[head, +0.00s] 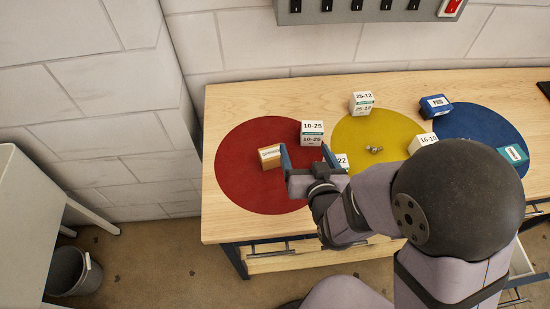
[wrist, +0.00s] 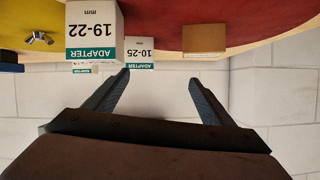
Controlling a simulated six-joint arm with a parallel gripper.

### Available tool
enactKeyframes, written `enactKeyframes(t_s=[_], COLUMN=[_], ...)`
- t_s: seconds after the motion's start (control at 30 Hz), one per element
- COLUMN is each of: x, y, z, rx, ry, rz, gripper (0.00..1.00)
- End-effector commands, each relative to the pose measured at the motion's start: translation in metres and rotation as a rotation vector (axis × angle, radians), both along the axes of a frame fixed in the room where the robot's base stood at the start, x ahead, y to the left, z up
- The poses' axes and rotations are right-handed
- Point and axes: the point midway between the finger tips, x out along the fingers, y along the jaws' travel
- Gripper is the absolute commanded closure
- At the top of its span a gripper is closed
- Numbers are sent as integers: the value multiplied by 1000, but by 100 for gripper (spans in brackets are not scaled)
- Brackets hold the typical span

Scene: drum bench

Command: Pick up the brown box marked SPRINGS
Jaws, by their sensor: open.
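A small brown box (head: 270,159) sits on the red disc (head: 240,185) in the head view. It has a white label whose writing is too small to read. In the wrist view, the brown box (wrist: 204,38) is at the upper right, showing a plain face. My gripper (head: 307,154) is open, with nothing between its fingers. It is right of the brown box and apart from it in the wrist view, where the gripper (wrist: 158,76) has the box beyond its right fingertip.
A white 10-25 box (head: 312,132) stands behind my gripper. A white 19-22 box (wrist: 94,30) is close to the left finger. Bare red surface lies in front of the brown box.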

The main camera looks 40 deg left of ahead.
Motion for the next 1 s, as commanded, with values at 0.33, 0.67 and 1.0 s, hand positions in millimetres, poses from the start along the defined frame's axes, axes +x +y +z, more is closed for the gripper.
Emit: enactKeyframes(t_s=[0.33,0.67,1.0], x=[-62,-54,-48], y=[36,48,55], z=[-34,-42,-42], rx=[-74,-74,-75], ry=[-121,-123,-121], rz=[234,235,234], gripper=[23,23,23])
